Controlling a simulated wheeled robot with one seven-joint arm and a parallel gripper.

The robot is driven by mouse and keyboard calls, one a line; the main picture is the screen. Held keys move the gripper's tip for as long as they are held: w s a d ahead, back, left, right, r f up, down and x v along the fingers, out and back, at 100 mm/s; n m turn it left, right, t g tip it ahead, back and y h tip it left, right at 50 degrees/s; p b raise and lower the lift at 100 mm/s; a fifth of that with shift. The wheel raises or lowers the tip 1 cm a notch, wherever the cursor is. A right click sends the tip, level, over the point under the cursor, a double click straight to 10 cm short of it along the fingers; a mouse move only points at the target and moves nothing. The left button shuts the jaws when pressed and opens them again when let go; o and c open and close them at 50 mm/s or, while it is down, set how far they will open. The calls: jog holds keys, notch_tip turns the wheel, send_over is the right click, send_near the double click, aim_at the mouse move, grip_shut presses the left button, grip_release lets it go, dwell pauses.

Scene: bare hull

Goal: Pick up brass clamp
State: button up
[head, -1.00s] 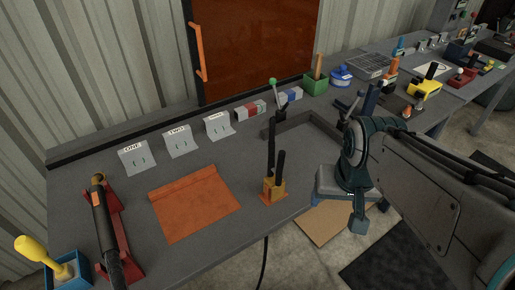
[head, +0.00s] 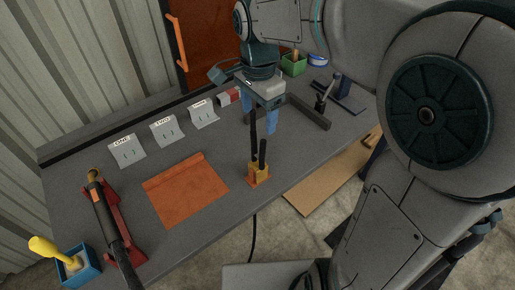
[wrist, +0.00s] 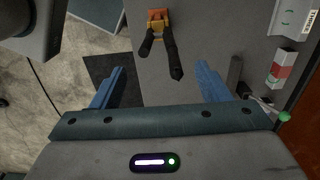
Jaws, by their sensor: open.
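The brass clamp (head: 258,174) has a yellow-brass body on an orange base and two black handles that point up. It stands on the grey bench near its front edge, right of the orange mat. My gripper (head: 260,118) is open and empty, with blue fingers pointing down, above and behind the clamp in the head view. In the wrist view the clamp (wrist: 157,17) lies at the top middle, its dark handles reaching toward the space between my open fingers (wrist: 160,68). The fingers look apart from the clamp.
The orange mat (head: 186,188) lies left of the clamp. Labelled white holders (head: 164,131) stand along the back. A red stand holds a black tube (head: 110,222) at the left, beside a blue box (head: 77,269). A dark angled bar (head: 310,112) and a lever clamp (head: 322,97) are at the right.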

aim_at(258, 146)
notch_tip(258, 146, down, 6)
jog(key=shift+s+f+p, duration=0.2)
jog(key=shift+f+p, duration=0.45)
jog(key=shift+f, duration=1.95)
jog(key=c, duration=1.3)
